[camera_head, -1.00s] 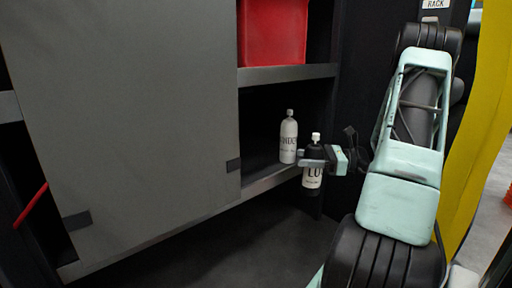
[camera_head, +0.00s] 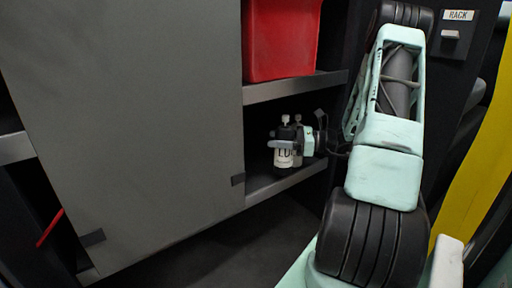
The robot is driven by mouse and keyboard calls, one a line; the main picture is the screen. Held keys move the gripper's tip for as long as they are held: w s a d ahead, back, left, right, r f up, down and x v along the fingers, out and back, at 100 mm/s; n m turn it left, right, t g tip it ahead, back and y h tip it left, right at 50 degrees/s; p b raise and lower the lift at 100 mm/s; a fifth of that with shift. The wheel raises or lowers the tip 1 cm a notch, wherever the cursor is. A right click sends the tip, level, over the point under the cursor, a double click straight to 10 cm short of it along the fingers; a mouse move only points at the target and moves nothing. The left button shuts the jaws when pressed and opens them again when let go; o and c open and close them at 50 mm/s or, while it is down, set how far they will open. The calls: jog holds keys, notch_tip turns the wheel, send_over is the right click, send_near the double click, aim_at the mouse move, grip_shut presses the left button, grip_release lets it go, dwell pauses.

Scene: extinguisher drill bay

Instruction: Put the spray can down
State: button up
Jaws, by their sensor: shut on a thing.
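The spray can (camera_head: 284,158) is dark with a white cap and a white label reading "LU". My gripper (camera_head: 282,144) is shut around its upper body from the right and holds it upright. The can shows in the lower shelf bay, just above the front edge in the picture. I cannot tell whether its base touches the shelf (camera_head: 262,191).
A red bin (camera_head: 280,40) sits on the upper shelf (camera_head: 290,88). A large grey panel (camera_head: 130,110) closes off the left side. A dark upright bounds the bay on the right, with a "RACK" label (camera_head: 459,15) farther right. Shelf room shows left of the can.

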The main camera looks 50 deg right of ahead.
jog(key=w+a+f, duration=0.3)
jog(key=w, duration=0.3)
jog(key=shift+a+f+p, duration=0.25)
jog(key=shift+a+p, duration=0.1)
jog(key=shift+p, duration=0.05)
jog(key=shift+w, duration=0.1)
jog(key=shift+f, duration=0.2)
jog(key=o, duration=1.2)
